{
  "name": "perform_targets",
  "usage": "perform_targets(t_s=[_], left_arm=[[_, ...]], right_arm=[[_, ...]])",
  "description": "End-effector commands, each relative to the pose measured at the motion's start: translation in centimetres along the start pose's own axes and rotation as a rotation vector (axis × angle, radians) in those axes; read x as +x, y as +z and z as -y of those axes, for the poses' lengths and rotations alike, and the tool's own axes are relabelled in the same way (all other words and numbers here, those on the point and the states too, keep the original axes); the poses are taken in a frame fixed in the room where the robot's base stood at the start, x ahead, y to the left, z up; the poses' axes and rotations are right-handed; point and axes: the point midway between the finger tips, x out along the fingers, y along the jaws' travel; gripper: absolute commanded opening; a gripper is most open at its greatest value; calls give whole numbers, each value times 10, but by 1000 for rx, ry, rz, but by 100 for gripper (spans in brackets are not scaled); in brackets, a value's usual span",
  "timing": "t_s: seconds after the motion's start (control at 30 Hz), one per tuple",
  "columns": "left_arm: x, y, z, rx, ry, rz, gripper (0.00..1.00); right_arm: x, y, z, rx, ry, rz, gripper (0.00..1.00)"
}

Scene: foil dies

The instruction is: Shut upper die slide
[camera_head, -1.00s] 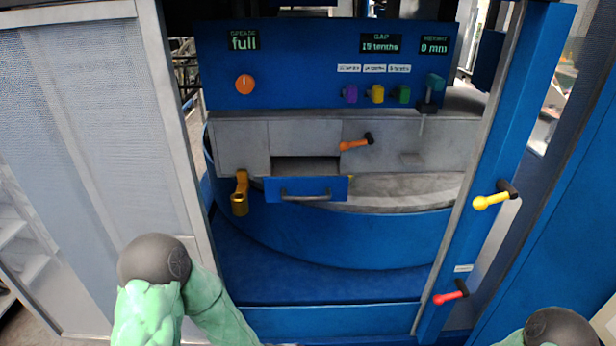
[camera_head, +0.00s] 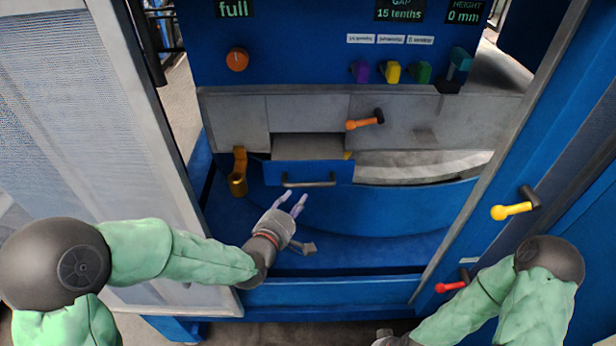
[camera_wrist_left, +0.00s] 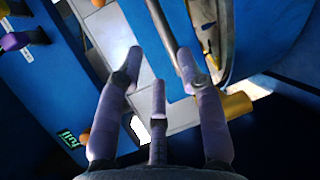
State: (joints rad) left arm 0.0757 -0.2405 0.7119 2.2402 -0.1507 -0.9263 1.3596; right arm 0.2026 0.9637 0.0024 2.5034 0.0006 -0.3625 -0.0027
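The slide (camera_head: 300,171) is a blue drawer with a dark bar handle (camera_head: 310,184). It stands out from the grey panel, with an open gap behind its front. My left gripper (camera_head: 290,202) is just below and in front of the handle, its fingers spread and empty. In the left wrist view the purple fingers (camera_wrist_left: 160,62) are apart, and the handle bar (camera_wrist_left: 166,35) lies beyond their tips; I cannot tell whether they touch. Only a grey piece of my right gripper (camera_head: 390,340) shows at the bottom edge; its fingers are hidden.
Yellow (camera_head: 511,211) and red (camera_head: 452,287) levers are on the right post. A mesh door (camera_head: 110,130) stands open at left. The display panel (camera_head: 300,45) is above.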

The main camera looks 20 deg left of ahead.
Motion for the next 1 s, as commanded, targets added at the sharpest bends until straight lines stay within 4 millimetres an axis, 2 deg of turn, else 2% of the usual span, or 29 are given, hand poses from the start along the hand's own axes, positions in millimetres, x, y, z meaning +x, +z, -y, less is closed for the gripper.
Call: perform_targets(t_s=[0.6,0.8,1.0], left_arm=[[84,1,1,3,-2,1,37],[98,0,1,3,-1,0,37],[102,0,1,3,-2,0,37]], right_arm=[[-6,0,2,0,0,0,40],[-8,0,3,0,0,0,40],[-8,0,3,0,0,0,40]])
